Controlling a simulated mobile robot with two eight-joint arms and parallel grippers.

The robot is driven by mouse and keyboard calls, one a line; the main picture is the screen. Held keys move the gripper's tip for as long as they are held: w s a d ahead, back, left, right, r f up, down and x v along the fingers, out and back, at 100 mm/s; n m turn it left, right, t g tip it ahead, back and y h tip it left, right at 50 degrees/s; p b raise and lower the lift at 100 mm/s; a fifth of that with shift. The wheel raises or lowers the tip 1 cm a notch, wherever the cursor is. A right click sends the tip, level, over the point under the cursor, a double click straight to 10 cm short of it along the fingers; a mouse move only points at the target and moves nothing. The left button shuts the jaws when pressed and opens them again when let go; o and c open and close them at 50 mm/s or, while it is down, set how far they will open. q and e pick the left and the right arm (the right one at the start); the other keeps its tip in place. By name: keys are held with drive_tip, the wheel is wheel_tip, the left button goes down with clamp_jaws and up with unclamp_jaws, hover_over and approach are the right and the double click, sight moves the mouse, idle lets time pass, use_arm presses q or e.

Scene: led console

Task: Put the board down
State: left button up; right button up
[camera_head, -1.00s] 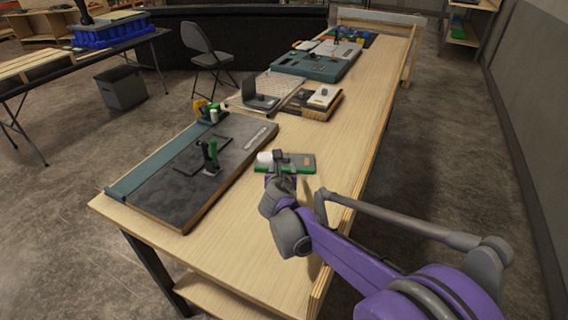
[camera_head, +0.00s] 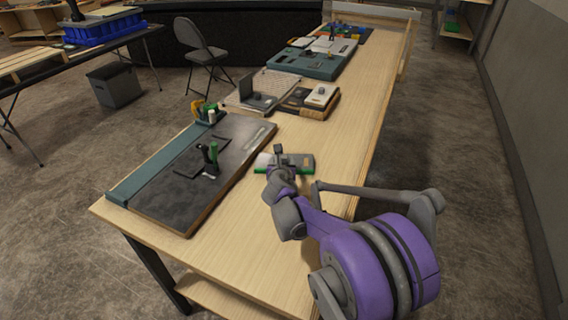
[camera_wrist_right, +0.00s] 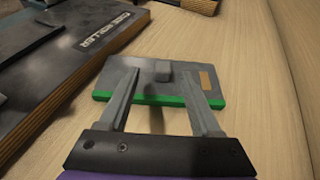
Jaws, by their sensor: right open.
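The board (camera_head: 302,163) is a small dark grey slab with a green edge. It lies flat on the wooden table in the head view, partly hidden by my right gripper. In the right wrist view the board (camera_wrist_right: 188,74) shows a small grey block and a tan patch on top. My right gripper (camera_head: 279,153) is at the board's left part. In the wrist view its fingers (camera_wrist_right: 160,84) are spread apart over the board's near edge, with nothing between them held. I cannot tell whether they touch it. My left gripper is not in view.
A large dark panel (camera_head: 185,200) with a teal strip and small upright tools lies to the left. A tool holder (camera_head: 208,113) and a wood-edged box (camera_head: 308,103) stand farther back. Bare wood (camera_head: 345,130) lies right of the board.

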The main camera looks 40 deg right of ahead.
sight(284, 156)
drive_tip(key=x, duration=0.4)
drive_tip(key=shift+s+d, duration=0.1)
drive_tip(key=shift+d, duration=0.1)
clamp_jaws()
